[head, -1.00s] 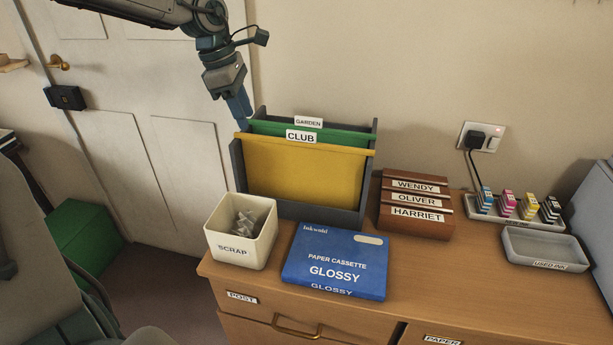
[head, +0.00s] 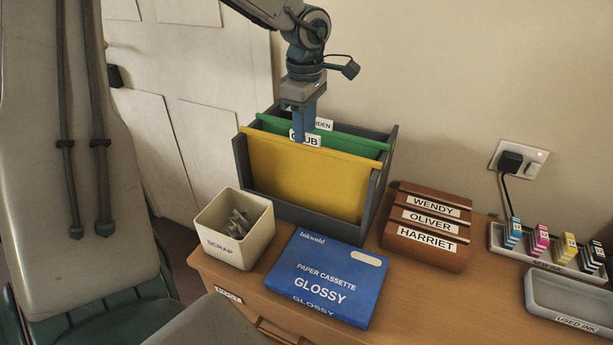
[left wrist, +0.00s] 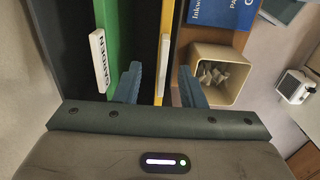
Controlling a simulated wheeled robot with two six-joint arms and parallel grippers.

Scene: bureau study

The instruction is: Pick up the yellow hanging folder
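The yellow hanging folder (head: 300,172), tabbed CLUB, hangs upright at the front of a dark grey file box (head: 383,190). A green folder (head: 350,143), with a GARDEN tab, hangs behind it. My left gripper (head: 303,130) points down over the top edge of the yellow folder, at its CLUB tab, which it partly covers. In the left wrist view the gripper (left wrist: 160,85) is open, its two blue fingers apart. The yellow folder's edge (left wrist: 177,30) and white tab lie between them, and the green folder is outside. Contact cannot be told. My right gripper is not in view.
A blue paper cassette box (head: 322,275) and a cream SCRAP bin (head: 235,228) stand in front of the file box. A brown name-labelled rack (head: 428,228), ink cartridges and a grey tray (head: 570,298) are to the right.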

